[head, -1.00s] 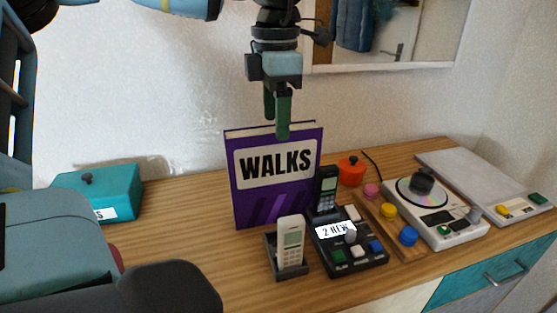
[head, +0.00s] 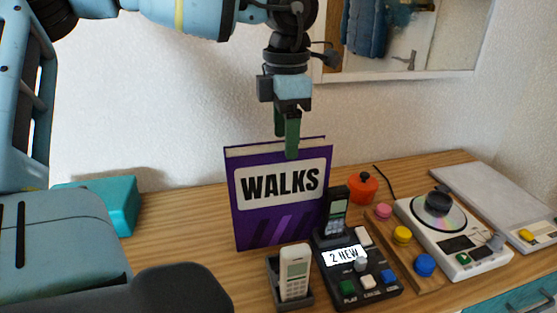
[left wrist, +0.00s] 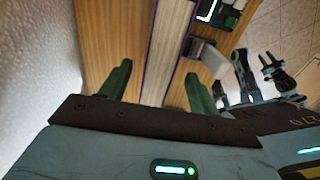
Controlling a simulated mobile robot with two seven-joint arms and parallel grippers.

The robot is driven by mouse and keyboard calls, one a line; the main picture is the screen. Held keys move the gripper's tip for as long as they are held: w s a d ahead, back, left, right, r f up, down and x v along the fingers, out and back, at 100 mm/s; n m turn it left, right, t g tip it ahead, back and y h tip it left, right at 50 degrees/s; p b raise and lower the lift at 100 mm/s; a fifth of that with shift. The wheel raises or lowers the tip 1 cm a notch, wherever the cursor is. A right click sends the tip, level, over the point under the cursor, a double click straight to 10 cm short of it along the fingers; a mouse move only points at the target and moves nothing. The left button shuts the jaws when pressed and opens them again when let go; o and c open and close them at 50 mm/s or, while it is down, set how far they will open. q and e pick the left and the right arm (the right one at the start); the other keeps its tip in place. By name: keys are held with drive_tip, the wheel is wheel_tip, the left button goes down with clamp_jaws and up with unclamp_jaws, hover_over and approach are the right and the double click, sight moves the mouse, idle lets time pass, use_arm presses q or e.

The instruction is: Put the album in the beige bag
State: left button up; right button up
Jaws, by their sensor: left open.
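The album (head: 262,215) is a purple book with "WALKS" on a white label. It stands upright on the wooden top near the wall in the head view. My left gripper (head: 286,147) points down at its top edge, with the front finger overlapping the cover's top. In the left wrist view, the album's pale page edge (left wrist: 166,45) runs between the two spread green fingers of the left gripper (left wrist: 158,74). The fingers appear apart from the covers. No beige bag shows in either view.
A white phone (head: 294,272) in a cradle and a black answering machine (head: 365,283) stand close in front of the album. A red pot (head: 362,187), a board with coloured knobs (head: 415,262) and a disc player (head: 455,240) are to the right. A teal box (head: 122,205) is at left.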

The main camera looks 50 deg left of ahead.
sight(279, 146)
use_arm(q)
drive_tip(key=f, duration=0.3)
drive_tip(key=s+f, duration=0.1)
drive_tip(key=shift+a+f, duration=0.3)
drive_tip(key=shift+a, duration=0.05)
drive_tip(key=shift+f+p, duration=0.25)
drive_tip(key=shift+p, duration=0.05)
drive_tip(key=shift+c, duration=0.3)
clamp_jaws()
drive_tip(key=shift+r, duration=0.1)
